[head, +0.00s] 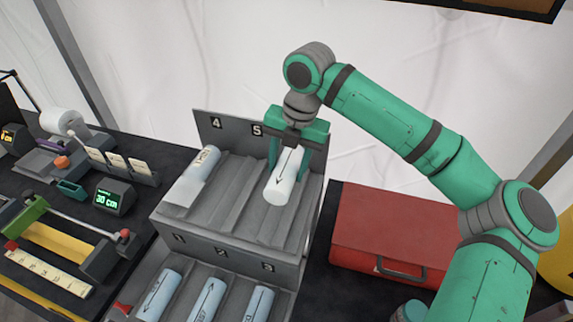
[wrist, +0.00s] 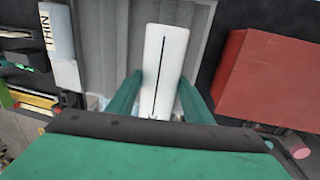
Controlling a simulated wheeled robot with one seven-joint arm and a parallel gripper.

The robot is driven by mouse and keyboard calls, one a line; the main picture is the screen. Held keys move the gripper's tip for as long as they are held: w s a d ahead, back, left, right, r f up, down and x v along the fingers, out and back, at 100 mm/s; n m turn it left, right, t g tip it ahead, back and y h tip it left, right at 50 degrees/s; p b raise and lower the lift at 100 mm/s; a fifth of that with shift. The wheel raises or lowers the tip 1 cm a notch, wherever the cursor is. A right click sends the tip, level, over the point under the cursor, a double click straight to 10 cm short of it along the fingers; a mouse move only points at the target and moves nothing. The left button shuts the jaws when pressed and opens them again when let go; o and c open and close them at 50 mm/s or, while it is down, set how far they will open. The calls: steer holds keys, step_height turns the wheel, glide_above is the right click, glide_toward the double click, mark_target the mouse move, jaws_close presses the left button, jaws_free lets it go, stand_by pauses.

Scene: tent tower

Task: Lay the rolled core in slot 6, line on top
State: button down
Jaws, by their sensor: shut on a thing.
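The rolled core (head: 284,178) is a white cylinder with a dark line, marked with an arrowhead, along its upward-facing side. My gripper (head: 289,160) is shut on it, one finger at each side. In the wrist view the core (wrist: 165,55) lies lengthwise between the green fingers (wrist: 159,98), line facing the camera. It is over the right part of the upper tier of the grey rack (head: 233,172), right of the label 5. My gripper hides the place where a 6 label would be. I cannot tell whether the core touches the slot floor.
A pale roll with a paper sheet (head: 191,180) lies in slot 4; slot 5 looks empty. Blue rolls (head: 207,299) with arrows fill lower slots 1 to 3. A red toolbox (head: 385,235) stands close right of the rack.

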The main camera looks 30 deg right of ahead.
steer(key=shift+f, duration=4.05)
steer(key=shift+w+f, duration=0.1)
steer(key=shift+f, duration=0.15)
steer(key=c, duration=0.8)
jaws_free()
steer(key=r, duration=0.3)
steer(key=s+r, duration=0.1)
steer(key=r, duration=0.3)
steer(key=d+r, duration=0.1)
steer(key=r, duration=0.2)
steer(key=shift+s+r, duration=0.25)
steer(key=shift+r, duration=0.05)
steer(key=shift+d, duration=0.1)
